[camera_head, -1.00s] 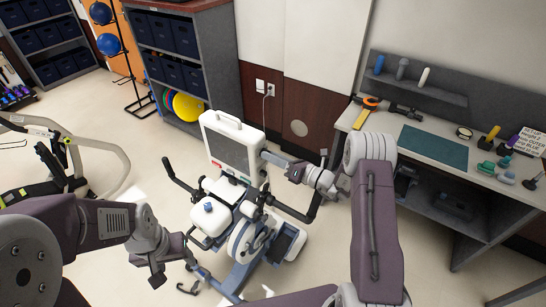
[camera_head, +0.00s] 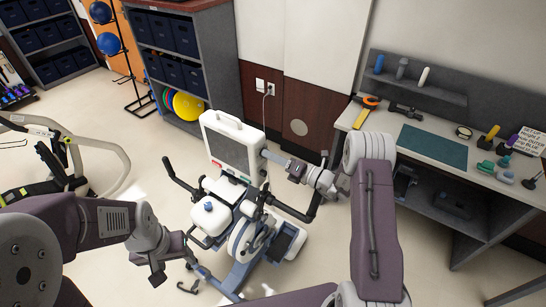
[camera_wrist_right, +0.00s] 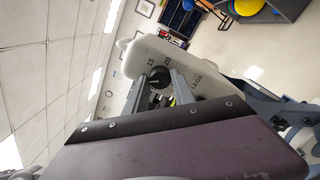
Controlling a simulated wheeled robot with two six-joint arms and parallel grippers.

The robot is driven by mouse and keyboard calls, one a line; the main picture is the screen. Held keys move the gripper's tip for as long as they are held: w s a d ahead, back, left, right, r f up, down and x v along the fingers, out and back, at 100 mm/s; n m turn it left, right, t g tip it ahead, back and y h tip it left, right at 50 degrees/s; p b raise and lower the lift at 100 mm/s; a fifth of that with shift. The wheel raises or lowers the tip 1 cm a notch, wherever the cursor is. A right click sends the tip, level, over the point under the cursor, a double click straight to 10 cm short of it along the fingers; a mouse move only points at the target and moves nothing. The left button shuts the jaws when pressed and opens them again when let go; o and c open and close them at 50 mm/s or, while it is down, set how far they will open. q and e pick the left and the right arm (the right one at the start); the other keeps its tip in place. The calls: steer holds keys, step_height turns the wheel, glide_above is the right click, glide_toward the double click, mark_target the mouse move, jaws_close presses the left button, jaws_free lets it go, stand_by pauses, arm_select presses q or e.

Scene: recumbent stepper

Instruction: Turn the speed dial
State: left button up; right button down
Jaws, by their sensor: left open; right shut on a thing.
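The stepper's white console (camera_head: 232,122) stands upright near the middle of the head view, its dark screen facing me. In the right wrist view, the black speed dial (camera_wrist_right: 160,76) sits on the console's pale side panel (camera_wrist_right: 153,51), beside the printed numbers 15 and 20. My right gripper (camera_head: 267,155) reaches the console's right side. In the wrist view its two fingers (camera_wrist_right: 160,86) are shut on the dial, one on each side; the pointer is not clear. My left gripper (camera_head: 190,262) is open and empty, low in front of the stepper and apart from it.
The stepper's black handlebars (camera_head: 305,212) and white seat (camera_head: 210,215) lie below the console. A workbench (camera_head: 425,150) with tools and a sign stands right. A shelf unit (camera_head: 222,60) with dark bins is behind. Open floor lies left of the stepper (camera_head: 130,195).

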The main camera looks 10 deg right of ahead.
mark_target(262, 144)
steer(key=c, duration=1.1)
jaws_free()
steer(key=shift+a, duration=0.1)
steer(key=shift+o, duration=0.2)
steer(key=shift+w+a, duration=0.1)
steer(key=shift+r, duration=0.1)
step_height(262, 144, up, 4)
steer(key=shift+w+f+b, duration=0.1)
steer(key=shift+f+b, duration=0.15)
steer(key=shift+b, duration=0.4)
steer(key=s+d+r+b, duration=0.2)
steer(key=s+d+r, duration=0.5)
steer(key=s+d, duration=0.1)
steer(key=shift+d, duration=0.2)
steer(key=shift+s+r, duration=0.1)
